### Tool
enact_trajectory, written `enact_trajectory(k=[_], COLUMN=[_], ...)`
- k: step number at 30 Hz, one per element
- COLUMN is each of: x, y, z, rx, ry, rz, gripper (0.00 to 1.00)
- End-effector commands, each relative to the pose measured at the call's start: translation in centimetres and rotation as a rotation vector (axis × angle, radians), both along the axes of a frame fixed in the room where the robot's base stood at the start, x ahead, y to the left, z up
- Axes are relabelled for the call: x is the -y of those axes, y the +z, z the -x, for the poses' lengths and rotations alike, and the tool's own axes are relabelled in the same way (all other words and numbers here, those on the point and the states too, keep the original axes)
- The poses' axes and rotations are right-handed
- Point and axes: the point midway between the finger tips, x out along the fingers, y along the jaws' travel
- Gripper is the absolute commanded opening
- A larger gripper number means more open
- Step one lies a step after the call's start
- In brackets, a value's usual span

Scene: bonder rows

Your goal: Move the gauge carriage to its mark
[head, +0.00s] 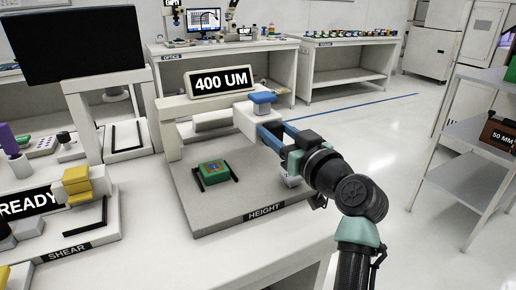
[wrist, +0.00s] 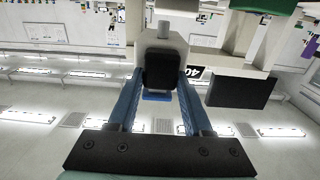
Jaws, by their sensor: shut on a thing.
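The gauge carriage is a white block (head: 247,118) with a blue knob (head: 263,98) on top. It sits at the right end of the white crossbeam (head: 205,105) of the HEIGHT station. My gripper (head: 262,130) reaches it from the right, and its two blue fingers are shut on the carriage's dark handle. In the wrist view the fingers of my gripper (wrist: 161,72) flank the black handle (wrist: 161,68), with the white carriage (wrist: 160,40) behind it. A display reading 400 UM (head: 222,81) stands above the beam. I cannot make out a mark on the beam.
A green block with a chip (head: 214,172) lies on the grey HEIGHT base plate (head: 215,212), below and left of my gripper. The SHEAR station (head: 75,235) with yellow blocks stands left. A metal shelf (head: 470,140) stands right. Open floor lies between.

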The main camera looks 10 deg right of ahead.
Motion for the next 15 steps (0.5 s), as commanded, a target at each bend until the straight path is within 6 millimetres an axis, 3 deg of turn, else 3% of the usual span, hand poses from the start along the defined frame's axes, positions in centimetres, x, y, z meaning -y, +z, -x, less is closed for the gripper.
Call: enact_trajectory(k=[10,11,15], x=[0.69,0.7,0.66], y=[0.09,0.09,0.1], z=[-0.09,-0.09,-0.08], rx=[0.0,0.001,0.001], ry=[-0.01,-0.01,-0.009], rz=[0.001,0.001,0.001], gripper=[0.0,0.53,0.78])
